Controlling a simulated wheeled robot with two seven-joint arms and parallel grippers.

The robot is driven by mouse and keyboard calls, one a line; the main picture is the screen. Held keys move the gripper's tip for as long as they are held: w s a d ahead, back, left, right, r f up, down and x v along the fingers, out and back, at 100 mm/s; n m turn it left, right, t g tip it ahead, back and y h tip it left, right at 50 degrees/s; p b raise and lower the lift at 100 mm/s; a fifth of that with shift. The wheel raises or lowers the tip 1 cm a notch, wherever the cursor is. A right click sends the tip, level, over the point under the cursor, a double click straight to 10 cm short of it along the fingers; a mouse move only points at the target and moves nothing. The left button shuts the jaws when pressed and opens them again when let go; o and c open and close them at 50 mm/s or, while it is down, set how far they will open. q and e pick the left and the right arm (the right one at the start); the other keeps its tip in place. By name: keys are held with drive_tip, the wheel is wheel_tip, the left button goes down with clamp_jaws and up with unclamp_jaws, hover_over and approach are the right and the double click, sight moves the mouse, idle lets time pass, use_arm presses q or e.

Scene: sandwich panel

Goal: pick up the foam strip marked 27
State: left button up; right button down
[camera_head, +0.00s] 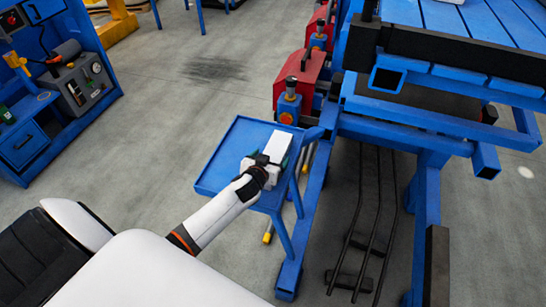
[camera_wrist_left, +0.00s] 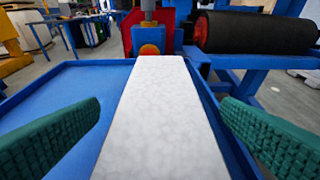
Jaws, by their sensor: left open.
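A white foam strip (camera_head: 277,147) lies on a blue tray table (camera_head: 228,155) in the head view. In the left wrist view the strip (camera_wrist_left: 160,115) runs away from me down the middle; no marking 27 is readable on it. My left gripper (camera_head: 262,164) is over the near end of the strip. In the left wrist view its green ridged fingers (camera_wrist_left: 160,130) stand open, one on each side of the strip, with gaps to it. My right gripper is not in view.
A large blue machine frame (camera_head: 432,115) stands close to the right of the tray table. Red units with grey-topped posts (camera_head: 290,100) are just beyond the tray. A black roller (camera_wrist_left: 255,32) is at the upper right in the wrist view. The tray's left part is bare.

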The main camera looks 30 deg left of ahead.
use_arm(q)
drive_tip(key=shift+w+f, duration=0.1)
drive_tip(key=shift+w, duration=0.15)
drive_tip(key=shift+c, duration=0.4)
drive_tip(key=c, duration=1)
